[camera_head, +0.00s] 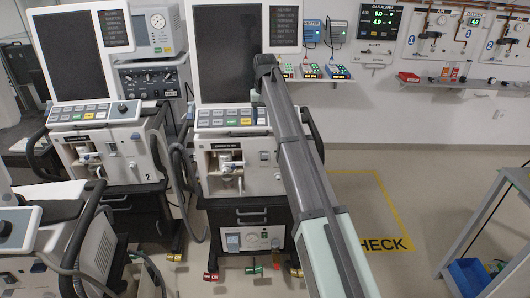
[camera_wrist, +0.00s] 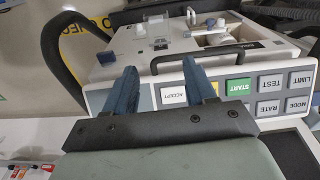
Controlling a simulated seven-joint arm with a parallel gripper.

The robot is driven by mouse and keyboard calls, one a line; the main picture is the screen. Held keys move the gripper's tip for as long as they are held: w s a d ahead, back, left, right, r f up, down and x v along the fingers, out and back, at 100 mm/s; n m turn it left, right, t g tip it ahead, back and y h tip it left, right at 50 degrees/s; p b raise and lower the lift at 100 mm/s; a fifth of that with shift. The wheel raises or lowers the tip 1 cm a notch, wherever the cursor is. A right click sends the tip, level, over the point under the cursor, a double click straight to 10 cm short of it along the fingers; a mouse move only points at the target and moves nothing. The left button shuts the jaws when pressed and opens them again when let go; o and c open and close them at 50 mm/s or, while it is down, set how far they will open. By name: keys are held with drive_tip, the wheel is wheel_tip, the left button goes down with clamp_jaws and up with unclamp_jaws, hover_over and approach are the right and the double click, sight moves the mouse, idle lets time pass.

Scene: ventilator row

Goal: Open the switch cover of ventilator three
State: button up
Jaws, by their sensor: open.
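The ventilator (camera_head: 236,168) in the middle right of the head view is partly covered by my arm. Its number does not show; the unit to its left is marked 2. In the wrist view a white ventilator body (camera_wrist: 125,40) lies beyond a dark handle bar (camera_wrist: 215,52) and a key panel (camera_wrist: 240,88). Small dark fittings (camera_wrist: 160,44) sit on that body, but I cannot tell which is the switch cover. My gripper (camera_wrist: 159,66) has its two blue fingers apart, with nothing held between them. The fingertips appear over the panel's left part; contact cannot be told. The head view shows no fingers.
Ventilator two (camera_head: 108,150) stands close on the left, with another unit (camera_head: 95,250) at lower left. A metal-framed table (camera_head: 480,220) is at right. Colored pedals (camera_head: 211,277) lie below the middle unit. Floor inside the yellow marking (camera_head: 365,200) is clear.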

sight(264, 155)
drive_tip(key=shift+g, duration=0.4)
drive_tip(key=f, duration=0.4)
drive_tip(key=s+f, duration=0.1)
drive_tip(key=f, duration=0.9)
drive_tip(key=shift+s+d, duration=0.2)
drive_tip(key=shift+s, duration=0.1)
